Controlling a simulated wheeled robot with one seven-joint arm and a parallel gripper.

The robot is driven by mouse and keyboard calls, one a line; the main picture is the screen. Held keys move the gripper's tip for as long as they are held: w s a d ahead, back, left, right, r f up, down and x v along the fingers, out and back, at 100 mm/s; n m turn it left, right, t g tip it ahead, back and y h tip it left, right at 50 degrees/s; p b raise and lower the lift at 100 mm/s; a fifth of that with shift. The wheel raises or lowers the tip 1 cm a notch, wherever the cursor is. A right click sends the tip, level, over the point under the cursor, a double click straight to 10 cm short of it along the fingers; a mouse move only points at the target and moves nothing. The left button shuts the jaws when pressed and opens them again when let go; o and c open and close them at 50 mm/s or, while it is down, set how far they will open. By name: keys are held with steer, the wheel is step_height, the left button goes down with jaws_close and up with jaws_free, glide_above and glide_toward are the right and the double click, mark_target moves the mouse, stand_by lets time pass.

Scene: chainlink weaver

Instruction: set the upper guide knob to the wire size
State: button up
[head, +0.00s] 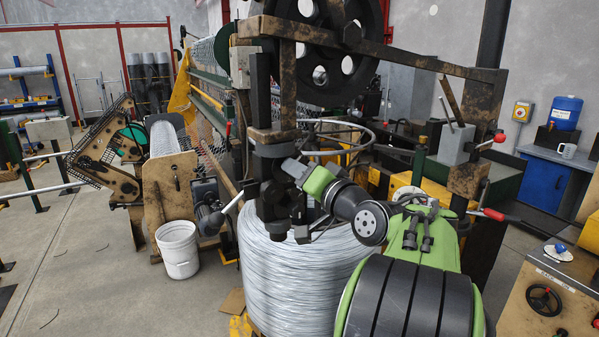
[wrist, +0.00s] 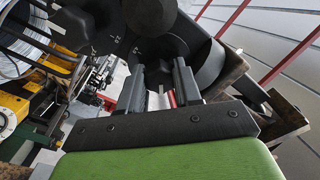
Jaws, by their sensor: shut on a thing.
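In the wrist view, my gripper (wrist: 160,68) has its two grey fingers shut on a dark rounded part, which looks like the upper guide knob (wrist: 163,48). The black plate (wrist: 105,30) behind it carries small pale marks, too blurred to read. In the head view, my gripper (head: 290,166) reaches left to the dark guide block (head: 272,152) under the weaver's rusty post. The knob itself is hidden there by my gripper and the block. I cannot tell which mark the knob points to.
A large coil of bright wire (head: 300,275) stands just below my gripper. The rusty frame beam (head: 400,55) and black wheel (head: 322,50) are overhead. A white bucket (head: 178,249) is on the floor at left. A control console (head: 548,297) is at right. The left floor is mostly clear.

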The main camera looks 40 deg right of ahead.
steer(key=shift+m, duration=0.6)
steer(key=o, duration=1)
steer(key=shift+o, duration=0.2)
steer(key=shift+r, duration=0.15)
